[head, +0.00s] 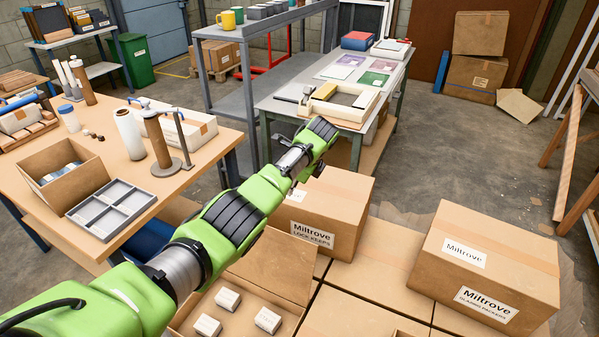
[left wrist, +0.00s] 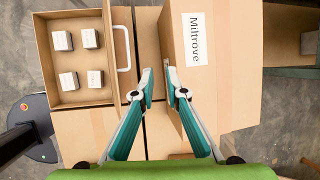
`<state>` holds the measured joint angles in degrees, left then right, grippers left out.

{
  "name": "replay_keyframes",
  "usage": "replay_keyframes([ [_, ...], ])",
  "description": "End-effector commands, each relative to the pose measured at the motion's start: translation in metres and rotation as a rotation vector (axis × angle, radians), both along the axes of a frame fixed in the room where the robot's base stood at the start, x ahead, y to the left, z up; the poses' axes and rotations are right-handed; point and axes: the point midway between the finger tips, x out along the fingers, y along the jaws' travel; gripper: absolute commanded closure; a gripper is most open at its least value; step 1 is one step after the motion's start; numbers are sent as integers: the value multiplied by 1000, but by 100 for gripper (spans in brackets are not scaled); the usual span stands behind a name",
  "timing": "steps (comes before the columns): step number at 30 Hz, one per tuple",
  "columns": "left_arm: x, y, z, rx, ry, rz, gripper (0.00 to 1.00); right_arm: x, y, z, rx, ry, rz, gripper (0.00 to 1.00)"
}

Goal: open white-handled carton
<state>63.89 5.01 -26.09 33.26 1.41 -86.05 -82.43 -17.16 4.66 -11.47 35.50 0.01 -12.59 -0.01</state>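The white-handled carton (left wrist: 75,15) is at the upper left of the left wrist view, its inside in sight with several small white boxes. Its white handle (left wrist: 123,48) is on the side facing my left gripper (left wrist: 158,76). In the head view the carton (head: 270,265) is at the bottom centre with its lid panel raised; the handle is hidden there. My left gripper is open and empty, its fingertips apart between the handle and a labelled Miltrove carton (left wrist: 196,65), touching neither as far as I can tell. My right gripper is not in view.
A closed Miltrove carton (head: 325,205) stands beside the open one, and another (head: 490,255) stands to the right. Closed cartons (head: 375,265) form a layer below. A workbench (head: 190,180) is at left, a grey table (head: 300,80) behind.

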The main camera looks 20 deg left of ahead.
Motion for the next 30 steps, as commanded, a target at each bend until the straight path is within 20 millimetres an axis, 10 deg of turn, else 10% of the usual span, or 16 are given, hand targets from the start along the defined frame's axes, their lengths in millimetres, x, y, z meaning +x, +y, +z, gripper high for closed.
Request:
replay_keyframes([
  [13,-15,-31,73,0,-3,-1,87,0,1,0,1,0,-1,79],
  [30,-17,-35,83,0,-1,0,87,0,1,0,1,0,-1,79],
])
